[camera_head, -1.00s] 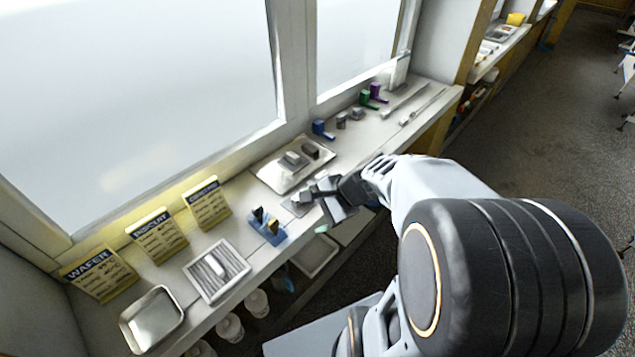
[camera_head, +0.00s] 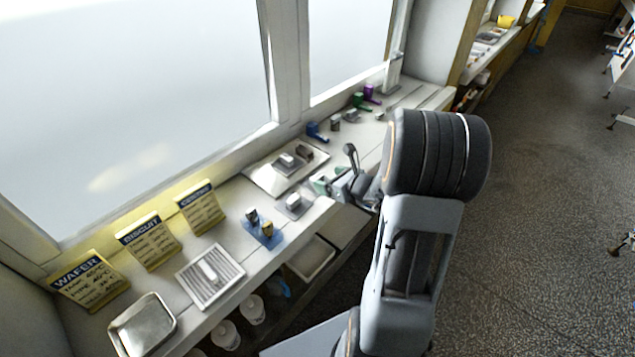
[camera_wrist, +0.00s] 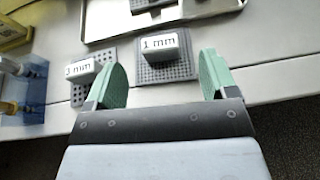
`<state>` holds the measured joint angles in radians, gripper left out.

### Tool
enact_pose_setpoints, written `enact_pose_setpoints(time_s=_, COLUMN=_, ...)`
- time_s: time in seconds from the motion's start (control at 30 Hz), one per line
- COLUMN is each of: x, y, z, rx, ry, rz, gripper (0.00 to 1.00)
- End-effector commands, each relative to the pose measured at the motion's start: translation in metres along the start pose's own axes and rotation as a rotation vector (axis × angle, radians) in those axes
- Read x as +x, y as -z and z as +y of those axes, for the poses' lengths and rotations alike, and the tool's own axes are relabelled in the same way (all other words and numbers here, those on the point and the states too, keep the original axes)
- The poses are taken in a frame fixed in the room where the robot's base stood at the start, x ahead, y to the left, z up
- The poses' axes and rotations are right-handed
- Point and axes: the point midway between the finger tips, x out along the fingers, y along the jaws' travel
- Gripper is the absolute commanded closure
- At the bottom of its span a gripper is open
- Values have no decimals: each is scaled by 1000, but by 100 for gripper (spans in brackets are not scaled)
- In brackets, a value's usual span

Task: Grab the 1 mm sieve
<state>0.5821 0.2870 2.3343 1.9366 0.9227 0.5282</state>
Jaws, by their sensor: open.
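The 1 mm sieve (camera_wrist: 172,71), a small grey perforated plate with a raised block labelled "1 mm", lies flat on the counter in the wrist view. My gripper (camera_wrist: 163,76) is open, its two green fingers apart. The sieve lies ahead of and between the fingertips, with the label block nearly centred; I see no contact. In the head view my gripper (camera_head: 333,182) hangs over the counter's front part and mostly hides this sieve. The 3 mm sieve (camera_wrist: 80,92), with larger holes, lies left of it, close to the left finger. It also shows in the head view (camera_head: 292,207).
A metal tray (camera_head: 262,183) with blocks lies behind the sieves. A blue holder (camera_head: 262,233) stands to the left, also in the wrist view (camera_wrist: 33,95). A ribbed tray (camera_head: 209,277), a steel tray (camera_head: 143,325) and yellow signs (camera_head: 200,207) stand farther left. The counter's front edge is near.

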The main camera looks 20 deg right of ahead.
Motion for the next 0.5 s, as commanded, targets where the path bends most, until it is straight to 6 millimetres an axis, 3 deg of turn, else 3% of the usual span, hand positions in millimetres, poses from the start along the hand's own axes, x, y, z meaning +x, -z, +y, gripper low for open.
enact_pose_setpoints(time_s=0.23, x=14, y=0, z=1, rx=0, ry=-3, rz=2, gripper=21)
enact_pose_setpoints(time_s=0.5, x=50, y=1, z=2, rx=-2, ry=-3, rz=1, gripper=21)
